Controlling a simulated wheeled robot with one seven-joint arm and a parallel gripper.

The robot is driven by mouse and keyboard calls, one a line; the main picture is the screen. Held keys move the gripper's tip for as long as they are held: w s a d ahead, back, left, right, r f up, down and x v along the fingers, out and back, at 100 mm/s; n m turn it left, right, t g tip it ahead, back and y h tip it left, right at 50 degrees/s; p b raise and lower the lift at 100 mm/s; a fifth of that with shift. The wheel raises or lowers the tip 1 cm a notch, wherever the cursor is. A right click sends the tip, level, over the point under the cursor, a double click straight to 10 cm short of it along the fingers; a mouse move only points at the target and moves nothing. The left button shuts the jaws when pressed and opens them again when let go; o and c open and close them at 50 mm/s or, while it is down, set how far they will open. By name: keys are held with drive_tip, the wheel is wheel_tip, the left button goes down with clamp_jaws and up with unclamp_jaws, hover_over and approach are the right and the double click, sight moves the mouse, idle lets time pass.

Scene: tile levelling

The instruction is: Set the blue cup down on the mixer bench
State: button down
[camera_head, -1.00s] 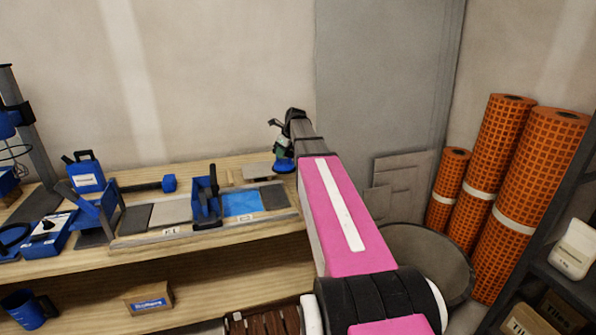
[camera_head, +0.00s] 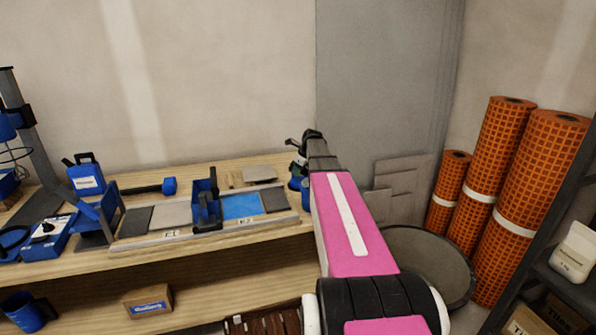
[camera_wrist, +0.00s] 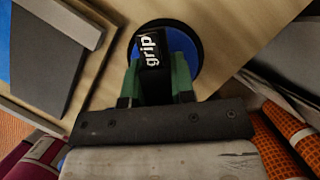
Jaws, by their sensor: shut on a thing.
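The blue cup is a round blue suction cup with a black rim and a black handle marked "grip". It shows in the wrist view (camera_wrist: 180,43) and partly behind my arm in the head view (camera_head: 305,190). My gripper (camera_wrist: 155,78) is shut on the black handle, its green fingers on either side; in the head view my gripper (camera_head: 297,163) is mostly hidden by my arm. The cup is over the right end of the wooden bench (camera_head: 200,246). I cannot tell whether it touches the top.
A tile rail (camera_head: 125,243) with tiles and a blue-handled tool (camera_head: 206,205) lies left of my gripper. A grey plate (camera_head: 260,174) lies behind. A bucket (camera_head: 440,235) and orange rolls (camera_head: 535,200) stand right. A blue mug (camera_head: 25,312) is on the lower shelf.

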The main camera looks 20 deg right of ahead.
drive_tip(key=shift+f, duration=0.1)
drive_tip(key=c, duration=1)
unclamp_jaws()
drive_tip(key=shift+o, duration=0.2)
drive_tip(key=v, duration=1.2)
